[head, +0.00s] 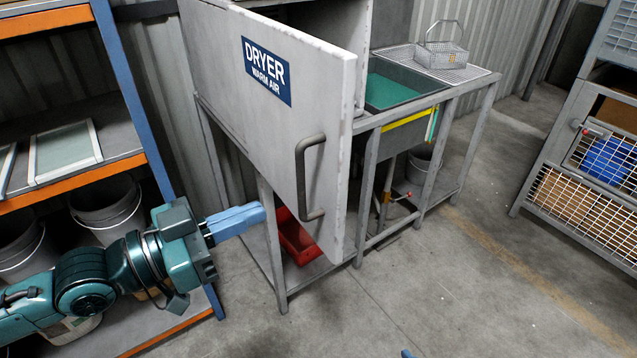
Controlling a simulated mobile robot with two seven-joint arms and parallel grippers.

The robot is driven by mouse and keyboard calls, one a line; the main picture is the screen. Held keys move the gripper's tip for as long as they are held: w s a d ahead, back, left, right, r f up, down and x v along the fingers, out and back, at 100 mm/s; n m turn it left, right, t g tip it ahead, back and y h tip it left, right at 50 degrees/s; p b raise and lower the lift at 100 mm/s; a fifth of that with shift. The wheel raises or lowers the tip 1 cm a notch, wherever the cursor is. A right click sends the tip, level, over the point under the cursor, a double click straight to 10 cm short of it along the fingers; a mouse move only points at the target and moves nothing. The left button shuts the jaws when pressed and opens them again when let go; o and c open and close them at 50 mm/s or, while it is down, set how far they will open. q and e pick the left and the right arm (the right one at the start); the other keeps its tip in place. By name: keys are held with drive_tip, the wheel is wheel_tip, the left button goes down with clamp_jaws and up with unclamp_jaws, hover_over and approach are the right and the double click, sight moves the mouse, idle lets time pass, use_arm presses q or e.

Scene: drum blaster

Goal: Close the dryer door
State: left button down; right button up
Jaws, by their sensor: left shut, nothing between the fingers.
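The dryer door (225,85) is a light grey panel with a blue "DRYER WARM AIR" sign (266,72). It stands open, swung out from the dryer cabinet (335,18), which is mostly hidden behind it. A dark bar handle (302,180) is on its outer face near the free edge. My left gripper (262,213) has blue fingers, shut and empty. It is to the left of the handle, near the door's lower part in the picture; I cannot tell whether it touches the door. A small blue tip at the bottom edge (406,353) may be my right gripper.
A blue and orange shelf (150,160) with buckets (108,208) stands close on the left. A red bin (297,238) sits under the dryer bench. A green-lined sink (392,88) and wire basket (442,55) are behind. A wire cage rack (600,150) stands right. The middle floor is clear.

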use_arm(q)
drive_tip(key=p, duration=0.3)
approach(336, 180)
drive_tip(key=x, duration=0.5)
drive_tip(key=shift+w+d+r, duration=0.1)
drive_tip(key=shift+d, duration=0.1)
drive_tip(key=shift+w+d, duration=0.4)
drive_tip(key=shift+d, duration=0.2)
